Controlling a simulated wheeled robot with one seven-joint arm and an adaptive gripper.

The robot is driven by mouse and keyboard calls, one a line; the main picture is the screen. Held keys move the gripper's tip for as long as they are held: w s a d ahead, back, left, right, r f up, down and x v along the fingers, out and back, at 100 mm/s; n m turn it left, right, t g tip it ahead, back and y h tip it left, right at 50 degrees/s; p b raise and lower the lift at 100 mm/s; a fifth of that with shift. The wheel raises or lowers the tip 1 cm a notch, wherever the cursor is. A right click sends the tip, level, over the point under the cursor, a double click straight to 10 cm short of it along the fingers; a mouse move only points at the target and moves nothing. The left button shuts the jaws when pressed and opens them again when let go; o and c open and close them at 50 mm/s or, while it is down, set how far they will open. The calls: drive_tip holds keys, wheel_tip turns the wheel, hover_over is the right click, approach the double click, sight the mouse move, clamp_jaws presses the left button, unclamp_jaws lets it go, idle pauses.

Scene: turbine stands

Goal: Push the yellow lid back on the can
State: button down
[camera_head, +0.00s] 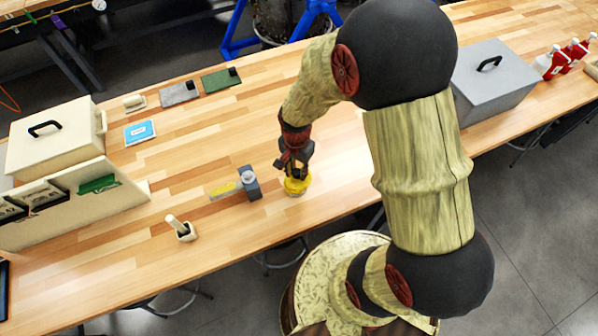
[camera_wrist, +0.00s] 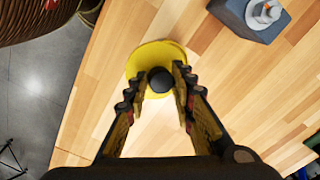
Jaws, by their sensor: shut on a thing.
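The yellow lid (camera_head: 297,186) is at my gripper (camera_head: 295,170), near the front edge of the wooden bench. In the wrist view the round yellow lid (camera_wrist: 150,54) has a black knob (camera_wrist: 160,82) in its middle. My gripper (camera_wrist: 161,76) points down, with its two fingers shut on this knob from both sides. The can is hidden or nearly hidden under the lid, so I cannot tell whether the lid is seated on it or held above it.
A grey block with a metal fitting (camera_head: 249,182) stands close to the left of the lid. A small holder (camera_head: 186,231) stands farther left. A grey box (camera_head: 490,82) and red bottles (camera_head: 549,64) are at the right. Bench behind the lid is clear.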

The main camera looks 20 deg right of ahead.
sight(295, 173)
drive_tip(key=shift+w+a+f, duration=0.1)
drive_tip(key=shift+w, duration=0.4)
drive_tip(key=shift+w+f, duration=0.2)
drive_tip(key=shift+f, duration=0.05)
drive_tip(key=shift+s+f+b, duration=0.1)
drive_tip(key=shift+f+b, duration=0.4)
drive_tip(key=shift+b, duration=0.1)
drive_tip(key=shift+f+b, duration=1.1)
drive_tip(key=shift+f, duration=0.55)
drive_tip(key=shift+r, duration=0.15)
drive_tip(key=shift+r+p, duration=0.5)
drive_tip(key=shift+r, duration=0.1)
drive_tip(key=shift+f+m+b, duration=0.3)
drive_tip(key=shift+f+b, duration=0.1)
drive_tip(key=shift+f, duration=0.35)
